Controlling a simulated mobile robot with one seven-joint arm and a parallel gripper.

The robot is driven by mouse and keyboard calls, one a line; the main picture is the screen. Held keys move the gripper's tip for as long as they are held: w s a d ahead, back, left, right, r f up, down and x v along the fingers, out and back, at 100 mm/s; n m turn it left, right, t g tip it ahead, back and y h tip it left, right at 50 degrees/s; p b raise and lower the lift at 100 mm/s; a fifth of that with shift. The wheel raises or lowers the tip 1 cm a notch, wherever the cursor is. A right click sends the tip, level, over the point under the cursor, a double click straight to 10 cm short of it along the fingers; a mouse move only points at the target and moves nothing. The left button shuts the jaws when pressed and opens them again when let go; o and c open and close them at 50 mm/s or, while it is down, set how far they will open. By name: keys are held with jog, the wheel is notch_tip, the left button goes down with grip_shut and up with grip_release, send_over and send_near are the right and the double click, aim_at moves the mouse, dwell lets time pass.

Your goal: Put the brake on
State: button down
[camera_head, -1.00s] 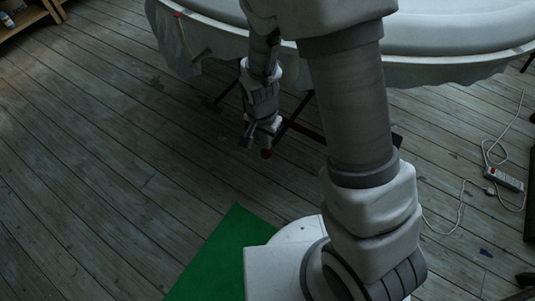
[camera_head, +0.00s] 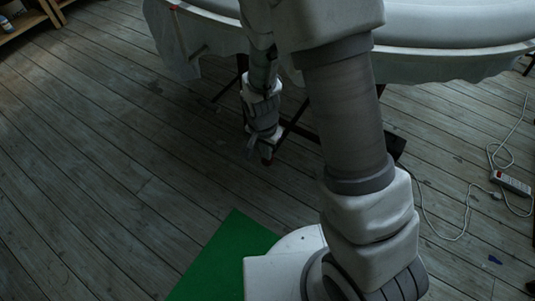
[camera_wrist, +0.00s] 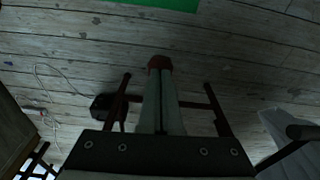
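My gripper (camera_head: 260,152) hangs low beneath the edge of the large pale round basin (camera_head: 440,60), beside dark legs and bars. In the wrist view my gripper (camera_wrist: 161,75) shows two pale fingers lying side by side, with only a thin line between them. A dark red piece (camera_wrist: 159,63) sits right at the fingertips; it also shows in the head view (camera_head: 267,160). I cannot tell whether it belongs to the brake or to the fingertips. A dark crossbar (camera_wrist: 194,104) of the stand passes behind the fingers. No brake can be made out clearly.
A green mat (camera_head: 222,262) lies on the plank floor near my base. A white power strip (camera_head: 511,182) and its cable lie at the right. A dark block (camera_wrist: 102,107) is left of the fingers. Open floor spreads to the left.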

jog(key=shift+f+b, duration=0.3)
jog(key=shift+f, duration=0.55)
jog(key=shift+r, duration=0.25)
jog(key=shift+s+a+r+p, duration=0.1)
jog(key=shift+s+a+p, duration=0.05)
jog(key=shift+p, duration=0.2)
jog(key=shift+s+a+r+p, duration=0.2)
jog(key=shift+s+a, duration=0.15)
jog(key=shift+s, duration=0.2)
jog(key=shift+s+a+r+p, duration=0.1)
jog(key=shift+s+a+r, duration=0.1)
jog(key=shift+s+a, duration=0.25)
jog(key=shift+r, duration=0.1)
notch_tip(320, 180, up, 17)
jog(key=s+p, duration=0.1)
jog(key=p, duration=0.6)
jog(key=shift+s+a, duration=0.3)
jog(key=shift+a, duration=0.15)
jog(key=shift+r, duration=0.15)
